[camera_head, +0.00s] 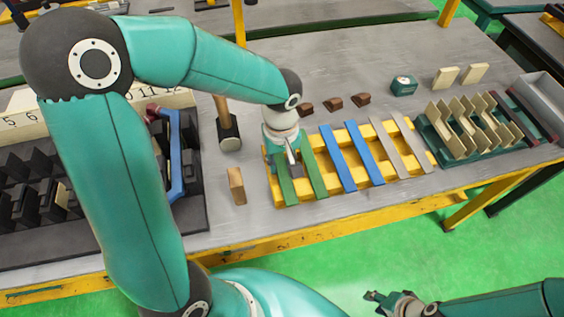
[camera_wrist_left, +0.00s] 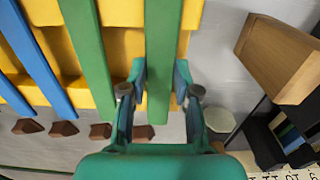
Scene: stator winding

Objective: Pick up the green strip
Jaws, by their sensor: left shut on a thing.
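Two green strips lie on the yellow rack (camera_head: 347,142), at its left end in the head view. My left gripper (camera_head: 287,170) is over the leftmost green strip (camera_head: 288,192). In the left wrist view the left gripper (camera_wrist_left: 160,82) has one finger on each side of this green strip (camera_wrist_left: 164,35) and is shut on it. The strip still lies along the rack. The second green strip (camera_head: 315,176) is beside it, apart from the fingers; it also shows in the left wrist view (camera_wrist_left: 88,50). My right gripper (camera_head: 388,299) is low at the bottom right, away from the table; its opening is unclear.
Two blue strips (camera_head: 338,160) and two grey strips (camera_head: 387,148) lie further right on the rack. A tan block (camera_head: 237,186) and a hammer (camera_head: 228,128) are left of it. Several brown wedges (camera_head: 332,102) sit behind. A green holder (camera_head: 470,145) stands at right.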

